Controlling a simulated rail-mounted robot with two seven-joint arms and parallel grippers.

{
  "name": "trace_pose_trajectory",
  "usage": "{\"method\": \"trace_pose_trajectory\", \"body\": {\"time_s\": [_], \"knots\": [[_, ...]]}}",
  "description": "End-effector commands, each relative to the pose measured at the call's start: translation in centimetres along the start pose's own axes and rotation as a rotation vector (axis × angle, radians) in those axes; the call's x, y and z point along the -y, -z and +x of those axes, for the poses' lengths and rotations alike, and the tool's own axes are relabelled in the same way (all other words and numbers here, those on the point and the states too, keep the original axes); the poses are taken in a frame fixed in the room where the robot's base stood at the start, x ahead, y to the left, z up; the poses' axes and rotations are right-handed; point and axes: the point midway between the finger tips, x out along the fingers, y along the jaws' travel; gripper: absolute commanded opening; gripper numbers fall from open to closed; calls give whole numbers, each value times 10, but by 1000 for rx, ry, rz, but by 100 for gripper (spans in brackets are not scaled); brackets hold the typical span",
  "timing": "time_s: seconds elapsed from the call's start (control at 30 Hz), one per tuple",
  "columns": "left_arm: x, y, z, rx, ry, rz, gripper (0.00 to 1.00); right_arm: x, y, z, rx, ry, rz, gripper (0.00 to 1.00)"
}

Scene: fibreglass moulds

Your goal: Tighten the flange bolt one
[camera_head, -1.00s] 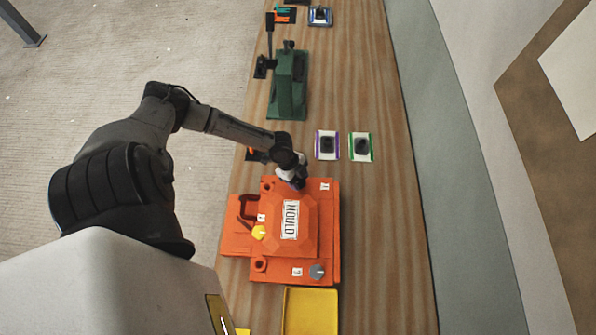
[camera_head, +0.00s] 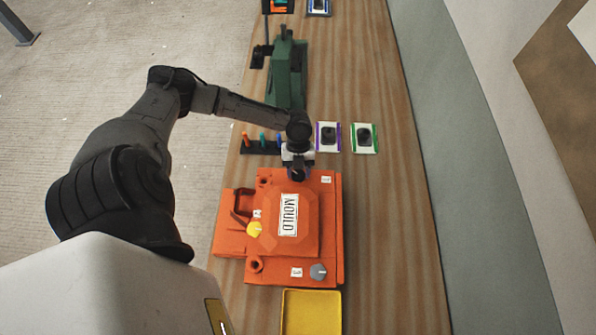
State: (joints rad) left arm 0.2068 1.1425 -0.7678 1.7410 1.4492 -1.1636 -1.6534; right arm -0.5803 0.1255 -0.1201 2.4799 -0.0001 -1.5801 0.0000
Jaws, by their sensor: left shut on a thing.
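The orange mould (camera_head: 330,240), with a white MOULD label, lies on the wooden bench. A yellow round bolt head (camera_head: 254,229) sits at its left and a grey one (camera_head: 318,271) at its lower right, each beside a small white tag. My left gripper (camera_head: 297,175) points down at the mould's upper edge, beside another tag (camera_head: 326,180) too small to read. It is shut on a small dark bluish piece there, seemingly flange bolt one. The fingers and wrist hide most of this piece. My right gripper is not in view.
A yellow tray (camera_head: 311,312) lies below the mould. A rack (camera_head: 262,148) with coloured pegs is left of my wrist. Purple-edged (camera_head: 328,137) and green-edged (camera_head: 364,138) cards with dark pieces lie at right. A green machine (camera_head: 288,75) stands beyond. The bench's right strip is clear.

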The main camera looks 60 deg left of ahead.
Motion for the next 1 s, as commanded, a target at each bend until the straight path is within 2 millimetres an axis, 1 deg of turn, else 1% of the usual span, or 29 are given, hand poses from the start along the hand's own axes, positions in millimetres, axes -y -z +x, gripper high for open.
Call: {"method": "trace_pose_trajectory", "body": {"time_s": [0.2,0.6,0.8,1.0], "knots": [[2,0,1,-1,-78,190,24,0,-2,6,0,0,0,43],[4,2,0,-1,-221,537,24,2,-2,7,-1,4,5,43],[4,2,0,0,-284,687,24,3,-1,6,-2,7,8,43],[4,2,0,0,-332,801,24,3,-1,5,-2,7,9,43]]}}
